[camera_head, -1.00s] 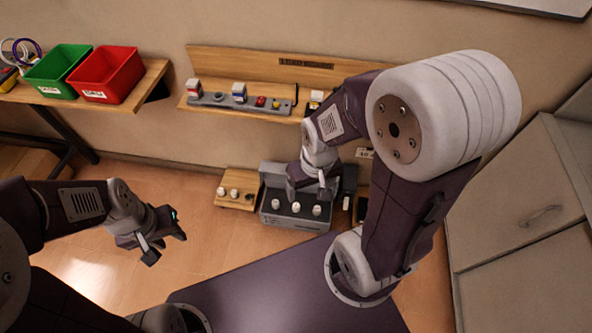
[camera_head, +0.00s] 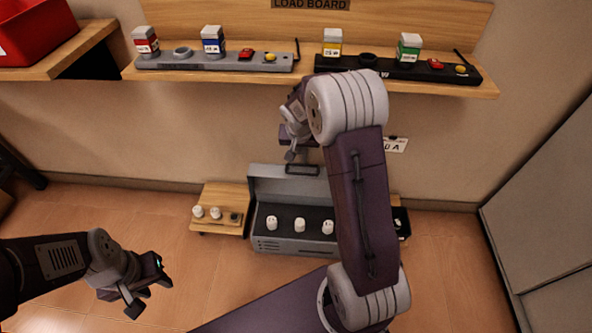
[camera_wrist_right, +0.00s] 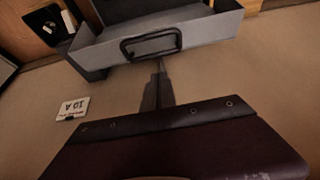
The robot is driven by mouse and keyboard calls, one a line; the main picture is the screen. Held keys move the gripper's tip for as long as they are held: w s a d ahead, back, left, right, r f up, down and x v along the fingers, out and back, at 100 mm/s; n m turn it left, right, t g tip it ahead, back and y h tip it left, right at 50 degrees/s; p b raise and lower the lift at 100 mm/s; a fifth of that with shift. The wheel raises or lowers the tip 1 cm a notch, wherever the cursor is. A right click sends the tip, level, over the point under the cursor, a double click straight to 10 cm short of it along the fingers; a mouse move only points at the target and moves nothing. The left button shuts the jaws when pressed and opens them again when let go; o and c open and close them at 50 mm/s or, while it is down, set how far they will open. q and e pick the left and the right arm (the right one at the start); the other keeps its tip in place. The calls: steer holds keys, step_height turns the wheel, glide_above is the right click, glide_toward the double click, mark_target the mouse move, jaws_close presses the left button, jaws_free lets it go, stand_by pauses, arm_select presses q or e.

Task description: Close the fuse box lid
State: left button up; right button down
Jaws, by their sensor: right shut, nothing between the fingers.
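The grey fuse box (camera_head: 290,245) stands low against the wall with several white fuses inside. Its lid (camera_head: 266,180) is open, standing up at the back, with a dark handle (camera_head: 302,169) at its top edge. The handle also shows large in the right wrist view (camera_wrist_right: 127,47). My right gripper (camera_head: 289,156) is shut and empty, just above the lid's top edge near the handle. In the right wrist view its fingertips (camera_wrist_right: 159,68) end close by the handle; I cannot tell if they touch. My left gripper (camera_head: 150,292) appears open and empty, left of the box.
A small wooden stand (camera_head: 222,193) with white fuses is left of the box. Above, a wooden shelf (camera_head: 300,82) carries two fuse strips. A "10 A" label (camera_wrist_right: 72,108) is on the wall. A red bin (camera_head: 38,35) is at upper left.

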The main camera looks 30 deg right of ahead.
steer(key=b, duration=0.4)
glide_above(301, 169)
step_height(301, 169, down, 9)
steer(key=shift+f, duration=0.1)
